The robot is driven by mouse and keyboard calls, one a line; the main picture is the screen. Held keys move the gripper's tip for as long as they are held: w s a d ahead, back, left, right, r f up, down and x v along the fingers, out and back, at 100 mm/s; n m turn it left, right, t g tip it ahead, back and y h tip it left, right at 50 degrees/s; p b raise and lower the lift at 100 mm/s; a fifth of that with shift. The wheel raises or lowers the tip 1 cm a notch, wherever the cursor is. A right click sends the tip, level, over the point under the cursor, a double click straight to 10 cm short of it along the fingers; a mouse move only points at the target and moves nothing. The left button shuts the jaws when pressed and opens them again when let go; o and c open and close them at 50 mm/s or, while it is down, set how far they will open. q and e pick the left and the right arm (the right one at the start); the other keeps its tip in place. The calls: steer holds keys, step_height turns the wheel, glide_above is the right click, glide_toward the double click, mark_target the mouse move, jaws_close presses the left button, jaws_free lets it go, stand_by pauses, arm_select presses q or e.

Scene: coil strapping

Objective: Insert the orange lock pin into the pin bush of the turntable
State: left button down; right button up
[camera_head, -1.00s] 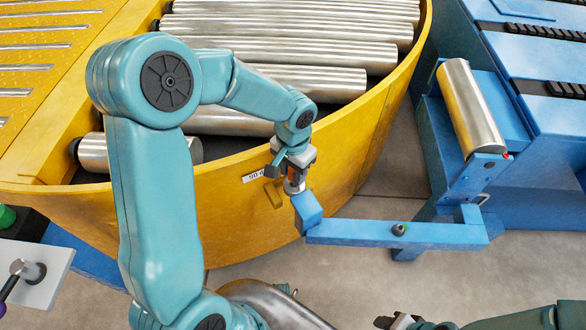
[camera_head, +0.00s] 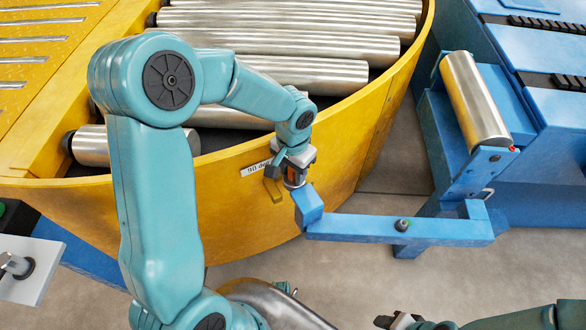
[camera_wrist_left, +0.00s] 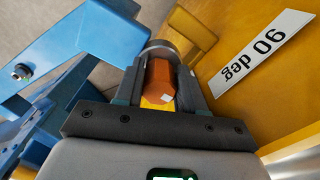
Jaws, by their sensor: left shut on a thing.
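My left gripper (camera_head: 297,172) is shut on the orange lock pin (camera_wrist_left: 160,84), which shows between its fingers in the wrist view. A round grey metal collar (camera_wrist_left: 160,50) sits at the pin's far end; I cannot tell whether it is the pin bush or part of the pin. In the head view the gripper points down just above the blue end block (camera_head: 308,204) of a bar, beside the wall of the yellow turntable (camera_head: 235,215). The pin's tip is hidden. My right gripper (camera_head: 395,321) is partly visible at the bottom edge, its jaws unclear.
A yellow lug (camera_wrist_left: 193,37) and a "90 deg" label (camera_wrist_left: 262,60) are on the turntable wall close to the gripper. The blue bar (camera_head: 370,229) runs right to a blue roller stand (camera_head: 452,185). Grey floor (camera_head: 365,275) is open in front of the bar.

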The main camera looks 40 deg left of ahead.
arm_select(q)
steer(key=c, duration=0.6)
jaws_free()
steer(key=shift+f, duration=0.1)
step_height(320, 180, up, 16)
steer(key=p, duration=0.3)
